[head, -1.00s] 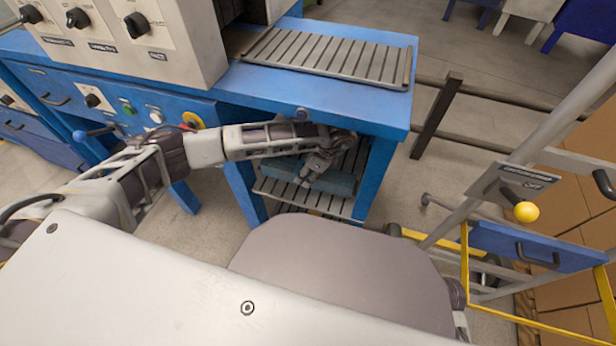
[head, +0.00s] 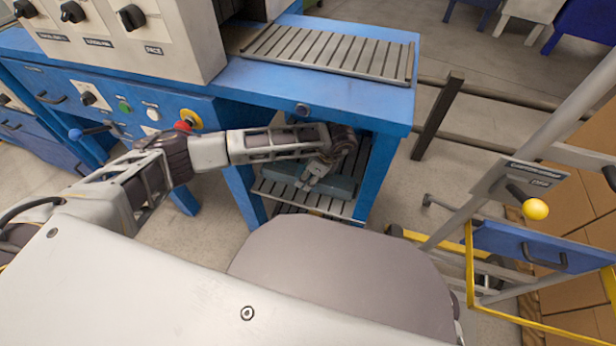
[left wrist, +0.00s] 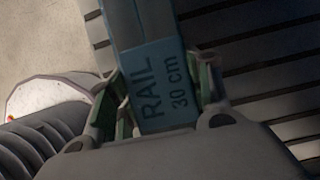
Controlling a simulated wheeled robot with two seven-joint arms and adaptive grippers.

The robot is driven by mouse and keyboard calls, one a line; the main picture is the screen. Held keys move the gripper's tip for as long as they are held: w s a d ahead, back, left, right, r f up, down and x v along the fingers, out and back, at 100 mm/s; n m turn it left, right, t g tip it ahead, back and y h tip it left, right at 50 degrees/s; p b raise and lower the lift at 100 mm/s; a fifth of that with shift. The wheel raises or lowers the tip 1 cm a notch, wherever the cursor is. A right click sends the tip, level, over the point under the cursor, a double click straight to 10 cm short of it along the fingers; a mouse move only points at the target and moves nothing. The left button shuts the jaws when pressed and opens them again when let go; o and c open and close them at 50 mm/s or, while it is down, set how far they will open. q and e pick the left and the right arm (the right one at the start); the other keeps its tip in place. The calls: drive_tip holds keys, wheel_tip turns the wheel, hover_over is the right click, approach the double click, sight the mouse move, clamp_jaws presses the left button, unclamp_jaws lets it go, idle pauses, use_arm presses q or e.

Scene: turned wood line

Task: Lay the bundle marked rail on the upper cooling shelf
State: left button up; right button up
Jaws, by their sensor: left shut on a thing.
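The rail bundle (left wrist: 152,60) is blue-grey and marked "RAIL 30 cm" in the left wrist view. In the head view the bundle (head: 341,187) is at the slatted shelf under the blue bench top. My left gripper (head: 308,181) is shut on it, and its fingers (left wrist: 160,100) stand on both sides of the label. Dark slats of the shelf (head: 284,190) show beneath the bundle; I cannot tell whether it touches them. Another slatted level (head: 290,209) shows lower down. My right gripper is not in view.
The blue bench top (head: 225,92) lies close above my left arm, and a blue leg (head: 376,178) stands right of the shelf. A slatted rack (head: 335,54) lies on top. A cart with a yellow frame (head: 470,270) stands at the right.

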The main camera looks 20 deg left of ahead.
use_arm(q)
drive_tip(key=o, duration=1.5)
drive_tip(key=shift+o, duration=0.2)
drive_tip(key=shift+p+v, duration=0.3)
drive_tip(key=shift+v, duration=0.55)
drive_tip(key=p+v, duration=0.1)
drive_tip(key=v, duration=0.4)
drive_tip(key=shift+p, duration=0.3)
drive_tip(key=shift+d+r, duration=0.15)
drive_tip(key=shift+r, duration=0.3)
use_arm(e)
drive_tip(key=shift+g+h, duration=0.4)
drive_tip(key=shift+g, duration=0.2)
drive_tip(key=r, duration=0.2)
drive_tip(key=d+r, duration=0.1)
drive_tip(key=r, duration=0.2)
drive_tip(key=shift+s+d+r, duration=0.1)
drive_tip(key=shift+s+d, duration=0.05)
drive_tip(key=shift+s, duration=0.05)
use_arm(q)
drive_tip(key=shift+s, duration=0.15)
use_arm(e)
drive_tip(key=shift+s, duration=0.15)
